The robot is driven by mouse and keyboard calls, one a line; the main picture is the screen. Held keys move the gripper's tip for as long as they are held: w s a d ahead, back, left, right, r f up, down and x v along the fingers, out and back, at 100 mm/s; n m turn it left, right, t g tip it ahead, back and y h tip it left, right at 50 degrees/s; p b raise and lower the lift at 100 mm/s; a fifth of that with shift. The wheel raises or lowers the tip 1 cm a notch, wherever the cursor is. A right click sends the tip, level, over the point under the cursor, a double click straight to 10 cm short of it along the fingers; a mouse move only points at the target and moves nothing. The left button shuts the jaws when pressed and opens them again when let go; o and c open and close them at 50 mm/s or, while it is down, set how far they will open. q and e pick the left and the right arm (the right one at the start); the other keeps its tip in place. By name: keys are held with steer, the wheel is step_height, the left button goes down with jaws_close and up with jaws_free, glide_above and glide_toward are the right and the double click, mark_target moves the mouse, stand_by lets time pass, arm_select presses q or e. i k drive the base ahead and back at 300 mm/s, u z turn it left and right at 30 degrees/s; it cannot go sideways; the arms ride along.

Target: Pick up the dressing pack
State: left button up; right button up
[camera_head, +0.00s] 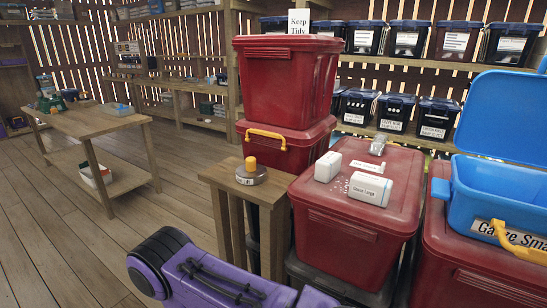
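One is a plain white block-shaped pack (328,166). Another is a white pack (370,189) with a label that seems to read "Gauze Large". A small grey, shiny item (378,145) lies behind them. I cannot tell for certain which one is the dressing pack. Neither of my grippers shows. A purple and black link of my arm crosses the bottom of the view, left of the bin and apart from the packs.
A wooden stand (221,176) holds a round labelled object with an orange knob (251,171). Stacked red bins (285,82) rise behind it. An open blue bin (499,197) labelled "Gauze Sma..." stands at right on another red bin. Floor at left is clear up to a wooden table (95,123).

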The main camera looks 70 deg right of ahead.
mark_target(326, 166)
steer(key=i, duration=0.8)
steer(key=z, duration=2.85)
